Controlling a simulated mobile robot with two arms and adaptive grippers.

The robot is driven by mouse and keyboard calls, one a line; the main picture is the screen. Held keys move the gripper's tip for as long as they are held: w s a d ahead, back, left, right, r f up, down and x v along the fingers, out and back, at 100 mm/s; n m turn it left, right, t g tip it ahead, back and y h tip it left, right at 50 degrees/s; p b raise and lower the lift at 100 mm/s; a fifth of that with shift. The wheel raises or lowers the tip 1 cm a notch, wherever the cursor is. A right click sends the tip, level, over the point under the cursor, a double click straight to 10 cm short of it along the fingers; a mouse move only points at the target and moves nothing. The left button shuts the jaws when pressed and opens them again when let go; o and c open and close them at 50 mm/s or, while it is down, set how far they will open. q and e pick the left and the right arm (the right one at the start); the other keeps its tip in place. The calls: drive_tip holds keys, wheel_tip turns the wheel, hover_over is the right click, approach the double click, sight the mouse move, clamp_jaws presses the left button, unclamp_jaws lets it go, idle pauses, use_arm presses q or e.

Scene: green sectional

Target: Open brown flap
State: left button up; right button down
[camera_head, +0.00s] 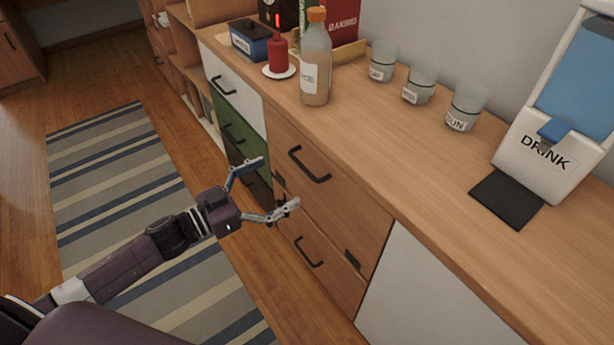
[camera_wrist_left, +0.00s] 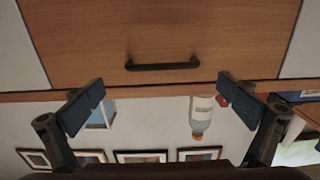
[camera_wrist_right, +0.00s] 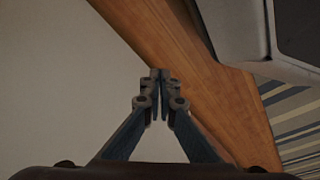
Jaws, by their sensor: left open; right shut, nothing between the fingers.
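The upper brown flap (camera_head: 335,190) is a wooden cabinet front with a black bar handle (camera_head: 309,165); it sits flush and closed. A lower brown front (camera_head: 322,272) with its own black handle (camera_head: 309,252) is below it. My left gripper (camera_head: 279,184) is open and empty, just in front of the brown fronts. In the left wrist view the scene appears upside down, with a brown front (camera_wrist_left: 90,40) and its black handle (camera_wrist_left: 162,65) beyond the spread fingers. My right gripper (camera_wrist_right: 160,75) is shut and empty, seen only in the right wrist view.
The wooden counter (camera_head: 400,130) holds a bottle (camera_head: 316,65), a red dispenser (camera_head: 278,55), three glass jars including one at the right (camera_head: 466,108), and a drink dispenser (camera_head: 560,110). A white panel (camera_head: 425,295) adjoins on the right. A striped rug (camera_head: 115,180) covers the floor.

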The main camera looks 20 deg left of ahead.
sight(303, 166)
use_arm(q)
drive_tip(key=shift+x, duration=3.7)
drive_tip(key=shift+a, duration=0.1)
drive_tip(key=shift+c, duration=0.4)
drive_tip(key=c, duration=1.3)
